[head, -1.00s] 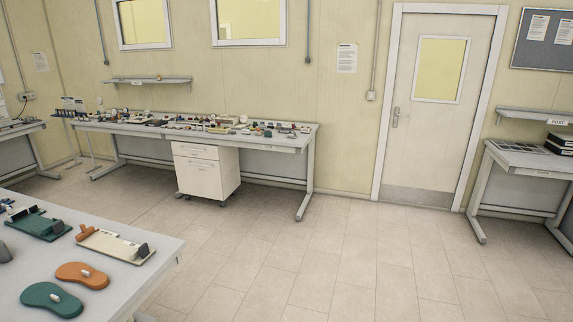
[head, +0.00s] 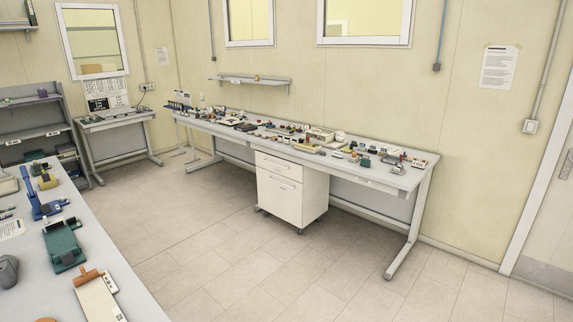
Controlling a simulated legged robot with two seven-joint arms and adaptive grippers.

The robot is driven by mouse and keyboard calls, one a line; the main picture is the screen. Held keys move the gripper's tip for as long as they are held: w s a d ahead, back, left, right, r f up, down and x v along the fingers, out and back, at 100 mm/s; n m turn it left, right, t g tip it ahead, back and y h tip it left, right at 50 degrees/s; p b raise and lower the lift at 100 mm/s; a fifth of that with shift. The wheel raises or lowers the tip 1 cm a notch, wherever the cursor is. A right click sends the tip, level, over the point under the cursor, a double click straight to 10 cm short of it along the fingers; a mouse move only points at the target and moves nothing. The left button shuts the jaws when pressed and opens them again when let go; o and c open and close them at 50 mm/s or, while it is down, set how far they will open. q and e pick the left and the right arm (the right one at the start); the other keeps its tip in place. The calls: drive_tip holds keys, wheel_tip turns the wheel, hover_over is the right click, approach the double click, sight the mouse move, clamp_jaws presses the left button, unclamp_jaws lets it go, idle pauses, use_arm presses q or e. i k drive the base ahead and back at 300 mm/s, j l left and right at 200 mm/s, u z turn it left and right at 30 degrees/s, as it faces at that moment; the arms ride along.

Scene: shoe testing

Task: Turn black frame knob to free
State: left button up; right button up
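I cannot make out a black frame with a knob in this view. Many small devices and parts lie on the long far bench (head: 385,178), too small to tell apart. On the near table (head: 125,270) at lower left are a dark green device (head: 63,243), a cream device (head: 97,297) with an orange part at one end, and a blue device (head: 45,207). Neither of my grippers shows in the head view.
A white drawer cabinet (head: 291,192) stands under the far bench. A small side table (head: 118,122) and a grey shelf unit (head: 32,118) stand at the left. Open tiled floor (head: 240,262) lies between the near table and far bench. A door (head: 552,235) is at the right edge.

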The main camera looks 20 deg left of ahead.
sight(72, 221)
drive_tip(key=i+u, duration=0.65)
drive_tip(key=u, duration=0.25)
drive_tip(key=i+l+u, duration=0.25)
drive_tip(key=u, duration=0.15)
drive_tip(key=i+l+u, duration=0.3)
drive_tip(key=u, duration=0.15)
drive_tip(key=i+l+u, duration=0.25)
drive_tip(key=l+u, duration=0.2)
drive_tip(key=i+l+u, duration=0.3)
drive_tip(key=l+u, duration=0.3)
drive_tip(key=i+l+u, duration=0.2)
drive_tip(key=l+u, duration=0.15)
